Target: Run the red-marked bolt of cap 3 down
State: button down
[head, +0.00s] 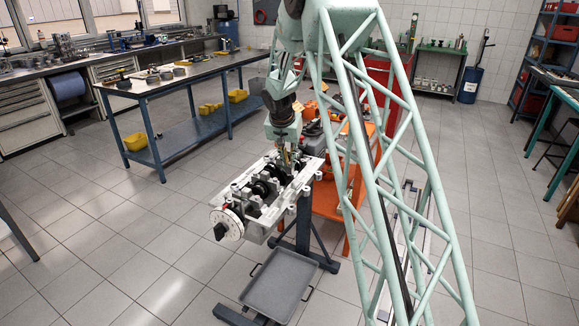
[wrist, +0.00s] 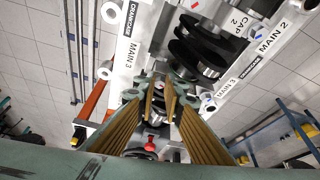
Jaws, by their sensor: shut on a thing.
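The engine block (head: 240,200) stands mid-floor with its crankshaft and caps facing up. My gripper (head: 287,160) points down at its far part. In the wrist view my gripper (wrist: 161,92) has its gold-coloured fingers close together, shut on a slim piece between the tips, which I take to be the cap 3 bolt. The fingers hide most of it. A small red-topped piece (wrist: 150,147) shows lower, between the spread finger plates; I cannot tell whether it belongs to the held bolt. Labels "MAIN 3" (wrist: 125,55) flank the place. Cap 3 is largely hidden.
Cap 2 (wrist: 232,22) and the crankshaft (wrist: 195,60) lie close to the fingers at upper right. A degree wheel (head: 227,223) sits on the block's near end. A grey tray (head: 279,284) is below, an orange cart (head: 328,200) behind. A long bench (head: 180,75) stands at left.

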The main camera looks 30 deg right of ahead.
jog(key=shift+m+b, duration=0.3)
jog(key=shift+b, duration=0.3)
jog(key=c, duration=2.7)
grip_release()
jog(key=shift+r, duration=0.2)
jog(key=shift+v, duration=3.85)
jog(key=shift+a, duration=0.15)
